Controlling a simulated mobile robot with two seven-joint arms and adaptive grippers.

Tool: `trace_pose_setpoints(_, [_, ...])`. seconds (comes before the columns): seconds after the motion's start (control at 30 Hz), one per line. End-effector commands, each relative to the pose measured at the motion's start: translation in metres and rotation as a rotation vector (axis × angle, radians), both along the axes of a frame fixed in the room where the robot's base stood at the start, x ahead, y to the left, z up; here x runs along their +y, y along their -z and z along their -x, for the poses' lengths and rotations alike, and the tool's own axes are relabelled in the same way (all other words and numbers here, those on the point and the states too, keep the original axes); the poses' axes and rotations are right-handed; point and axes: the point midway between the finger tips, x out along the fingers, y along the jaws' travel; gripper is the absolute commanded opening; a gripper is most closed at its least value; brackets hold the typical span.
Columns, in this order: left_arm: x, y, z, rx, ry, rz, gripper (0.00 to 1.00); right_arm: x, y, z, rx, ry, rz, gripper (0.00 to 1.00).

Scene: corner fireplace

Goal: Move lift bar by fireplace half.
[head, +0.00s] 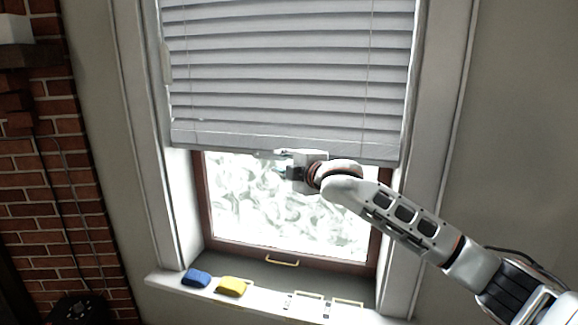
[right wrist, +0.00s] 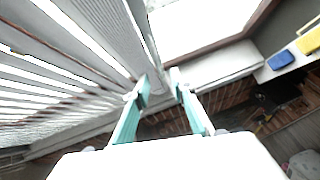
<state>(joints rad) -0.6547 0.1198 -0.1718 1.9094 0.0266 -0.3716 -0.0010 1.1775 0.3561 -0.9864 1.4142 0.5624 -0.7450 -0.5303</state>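The lift bar (head: 222,140) is the pale bottom rail of the grey window blind, tilted slightly down to the right in the head view. My right gripper (head: 282,164) is at the middle of this rail, overlapping its lower edge. In the right wrist view, the end-on rail (right wrist: 155,76) lies between the two teal-padded fingertips of my right gripper (right wrist: 160,90). The fingers stand apart around it; I cannot tell whether both press on it. My left gripper is not in view.
A brick fireplace (head: 32,160) stands at the left. A blue item (head: 197,278) and a yellow item (head: 231,287) lie on the windowsill (head: 262,299). A brass handle (head: 282,263) is on the lower window frame. The glass below the blind is unobstructed except for my right arm.

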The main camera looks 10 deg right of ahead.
Motion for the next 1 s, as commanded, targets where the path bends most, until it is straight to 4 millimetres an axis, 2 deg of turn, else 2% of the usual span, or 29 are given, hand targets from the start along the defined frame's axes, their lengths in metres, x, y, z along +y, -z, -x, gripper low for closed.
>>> trace_pose_setpoints(0.13, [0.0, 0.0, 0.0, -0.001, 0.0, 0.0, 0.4, -0.01, -0.003, 0.02, -0.001, 0.0, 0.0, 0.25])
trace_pose_setpoints(0.33, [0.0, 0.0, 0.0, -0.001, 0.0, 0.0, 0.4, -0.018, -0.007, 0.037, -0.001, 0.0, 0.0, 0.25])
trace_pose_setpoints(0.8, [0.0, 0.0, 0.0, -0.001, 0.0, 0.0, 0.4, -0.021, -0.007, 0.044, 0.0, 0.0, -0.001, 0.25])
trace_pose_setpoints(0.9, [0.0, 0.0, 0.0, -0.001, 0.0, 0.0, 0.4, -0.018, 0.004, 0.046, 0.015, -0.004, -0.016, 0.25])
trace_pose_setpoints(1.0, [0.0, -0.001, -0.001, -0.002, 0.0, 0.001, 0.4, -0.013, 0.032, 0.053, 0.056, -0.011, -0.065, 0.25])
